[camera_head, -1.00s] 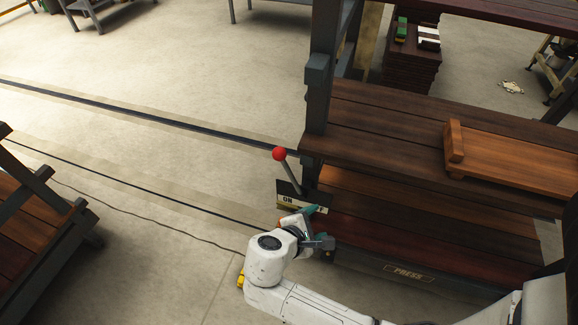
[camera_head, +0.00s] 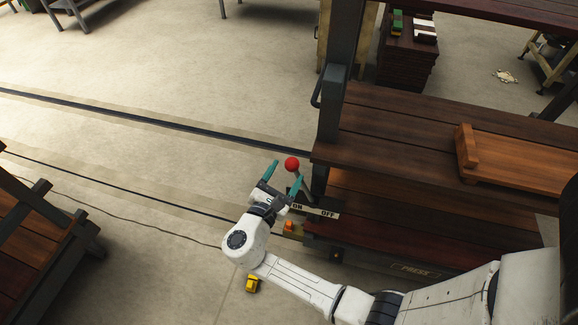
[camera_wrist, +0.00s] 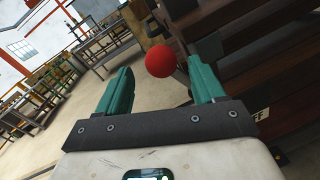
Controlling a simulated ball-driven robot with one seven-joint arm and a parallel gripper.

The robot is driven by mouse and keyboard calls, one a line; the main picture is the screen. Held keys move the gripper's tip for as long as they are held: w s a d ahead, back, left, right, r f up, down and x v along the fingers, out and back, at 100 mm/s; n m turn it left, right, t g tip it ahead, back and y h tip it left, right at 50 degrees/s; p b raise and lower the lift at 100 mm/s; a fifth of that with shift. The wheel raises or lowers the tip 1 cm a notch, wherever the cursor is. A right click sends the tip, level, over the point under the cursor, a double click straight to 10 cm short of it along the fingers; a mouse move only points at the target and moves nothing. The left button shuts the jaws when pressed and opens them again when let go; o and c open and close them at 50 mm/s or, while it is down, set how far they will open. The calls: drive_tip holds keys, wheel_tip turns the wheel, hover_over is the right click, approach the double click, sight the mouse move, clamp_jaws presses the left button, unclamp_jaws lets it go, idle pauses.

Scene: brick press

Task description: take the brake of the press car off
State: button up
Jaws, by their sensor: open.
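The brake lever has a red ball knob (camera_head: 291,164) on a grey rod and stands at the near left corner of the press car (camera_head: 400,262), a dark wooden rack marked PRESS. Its plate (camera_head: 316,211) reads ON at left and OFF at right; the lever leans left, toward ON. My gripper (camera_head: 283,178) is open beside the knob, its teal fingers pointing up. In the wrist view the red knob (camera_wrist: 159,61) appears between the fingertips of my gripper (camera_wrist: 161,72), nearer the right one. I cannot tell whether a finger touches it.
A dark post with a handle (camera_head: 328,100) rises behind the lever. A wooden tray (camera_head: 520,160) lies on the car's upper deck. Another wooden rack (camera_head: 40,245) stands at left.

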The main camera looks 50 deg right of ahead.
drive_tip(key=shift+w+d, duration=0.15)
drive_tip(key=shift+d, duration=0.55)
drive_tip(key=shift+w+d, duration=0.1)
drive_tip(key=shift+d, duration=0.6)
clamp_jaws()
